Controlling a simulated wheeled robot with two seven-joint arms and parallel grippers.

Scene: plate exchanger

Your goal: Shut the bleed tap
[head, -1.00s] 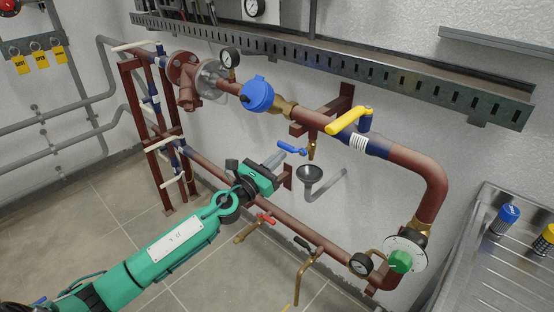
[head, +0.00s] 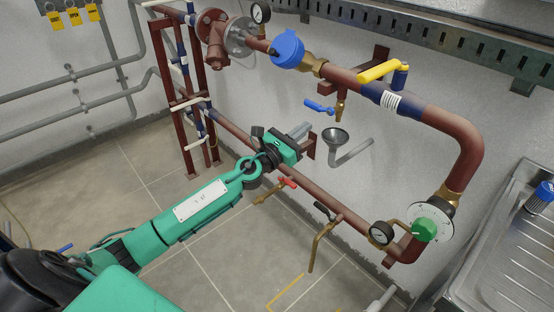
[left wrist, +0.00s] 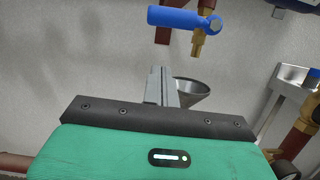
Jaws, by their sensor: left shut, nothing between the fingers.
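The tap with a blue lever (head: 319,106) has a small brass body (head: 340,110) and hangs under the upper red pipe, above a grey funnel (head: 335,137). Its lever points left, roughly level and crosswise to the upright body. The lever also shows at the top of the left wrist view (left wrist: 178,18). My left gripper (head: 306,127) is shut and empty. Its fingertips are just below the lever and apart from it. In the left wrist view the fingers (left wrist: 160,82) stand in front of the funnel, partly hiding it. My right gripper is not in view.
A yellow lever (head: 379,71) sits on the upper pipe to the right. Red (head: 287,182) and black (head: 322,211) levers are on the lower pipe, near my left forearm. A gauge (head: 381,233) and green knob (head: 425,229) are lower right. A steel sink (head: 510,255) stands at right.

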